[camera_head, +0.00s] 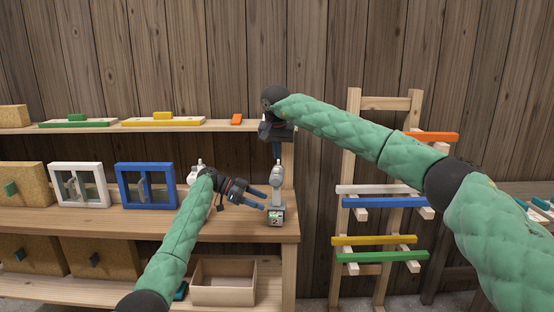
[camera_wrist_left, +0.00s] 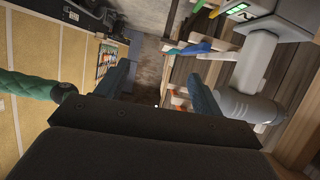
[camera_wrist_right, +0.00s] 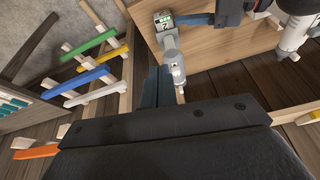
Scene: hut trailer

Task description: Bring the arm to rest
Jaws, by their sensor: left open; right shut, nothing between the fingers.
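My left gripper (camera_head: 260,199) reaches over the middle shelf from the left, open and empty, its fingertips close to a grey instrument (camera_head: 275,185) with a small green display on its base. The instrument stands upright on the shelf and also shows beside the right finger of the open left gripper (camera_wrist_left: 160,88) in the left wrist view. I cannot tell whether they touch. My right gripper (camera_head: 277,150) points down above the instrument, partly hidden by its own wrist. In the right wrist view, the right gripper (camera_wrist_right: 157,88) is shut and empty, with the instrument (camera_wrist_right: 173,62) beyond it.
A white instrument (camera_wrist_right: 298,30) stands behind my left wrist. White (camera_head: 80,205) and blue (camera_head: 147,206) window frames stand on the middle shelf. An orange block (camera_head: 236,119) lies on the upper shelf. A wooden ladder rack (camera_head: 346,160) with coloured bars stands right of the shelves.

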